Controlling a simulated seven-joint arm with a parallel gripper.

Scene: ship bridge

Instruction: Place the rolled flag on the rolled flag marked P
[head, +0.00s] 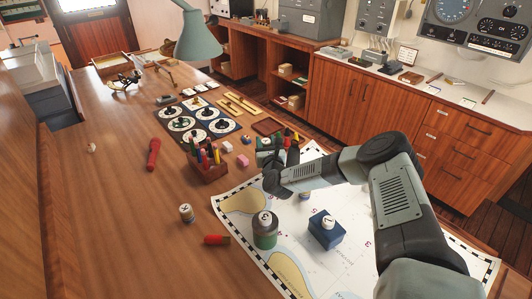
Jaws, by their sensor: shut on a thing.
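My gripper (272,183) is over the far left part of the chart, beyond a grey-green cylinder. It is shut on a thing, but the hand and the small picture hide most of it. Several small upright rolls with letter-marked pale tops stand about. One (187,213) stands on bare wood at left, its mark looking like an X. The grey-green cylinder (265,232) has a marked pale top. Another marked roll (328,222) stands on a blue box. A small roll (305,195) shows partly below my wrist. I cannot make out which is marked P.
The chart (300,240) covers the near right of the wooden table. A pen holder (208,168) stands left of my gripper. A red cartridge (216,240) and a red tool (153,153) lie at left. A green lamp (198,40) stands behind. The left tabletop is mostly clear.

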